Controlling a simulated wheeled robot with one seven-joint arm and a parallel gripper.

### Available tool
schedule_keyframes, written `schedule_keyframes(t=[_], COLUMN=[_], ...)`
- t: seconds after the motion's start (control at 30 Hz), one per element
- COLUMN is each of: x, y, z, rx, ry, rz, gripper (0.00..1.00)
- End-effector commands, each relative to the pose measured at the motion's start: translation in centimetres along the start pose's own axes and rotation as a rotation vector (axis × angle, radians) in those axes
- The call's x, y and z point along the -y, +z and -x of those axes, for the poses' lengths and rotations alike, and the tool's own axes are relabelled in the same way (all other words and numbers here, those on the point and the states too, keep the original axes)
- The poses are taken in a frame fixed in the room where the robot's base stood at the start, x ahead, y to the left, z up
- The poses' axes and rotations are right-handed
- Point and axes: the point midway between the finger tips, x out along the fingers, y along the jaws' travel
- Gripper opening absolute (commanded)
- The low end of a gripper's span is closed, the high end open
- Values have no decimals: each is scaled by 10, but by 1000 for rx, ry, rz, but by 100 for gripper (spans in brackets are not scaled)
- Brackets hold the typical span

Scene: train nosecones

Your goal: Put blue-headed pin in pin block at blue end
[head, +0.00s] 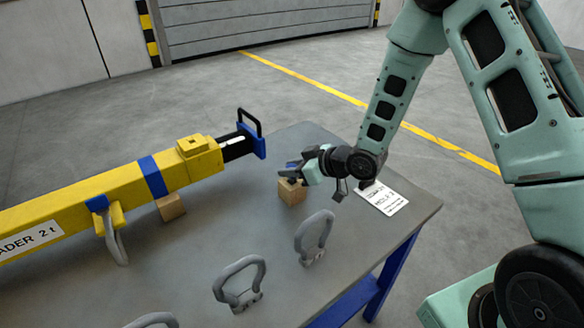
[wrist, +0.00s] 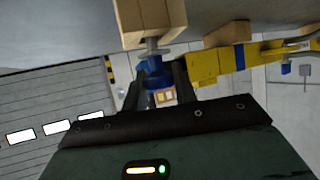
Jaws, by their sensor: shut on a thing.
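My gripper (head: 291,172) is low over the table, shut on the blue-headed pin, whose blue head (wrist: 155,73) shows between the fingers in the wrist view. The pin's grey shank meets a wooden block (head: 292,192); the block also shows in the wrist view (wrist: 150,22). I cannot tell how deep the shank sits in it. The yellow beam (head: 120,194) lies to the left. A raised yellow block (head: 192,146), apparently the pin block, is on top near the beam's blue end (head: 259,144), left of my gripper and apart from it.
Grey shackles (head: 314,238) (head: 239,281) stand along the table's front. Another shackle hangs under the beam, near a wooden support (head: 171,207). A printed card (head: 384,198) lies at the table's right. Bare tabletop separates the beam from the gripper.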

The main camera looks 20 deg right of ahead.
Motion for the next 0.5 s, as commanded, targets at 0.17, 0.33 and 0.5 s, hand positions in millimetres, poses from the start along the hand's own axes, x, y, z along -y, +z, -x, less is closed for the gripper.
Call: schedule_keyframes(t=[0.17, 0.33, 0.5], x=[0, 0, 0], y=[2, 2, 0], z=[-1, -1, 0], rx=[0, 0, 0], ry=[0, 0, 0], rz=[0, 0, 0], gripper=[47, 50, 50])
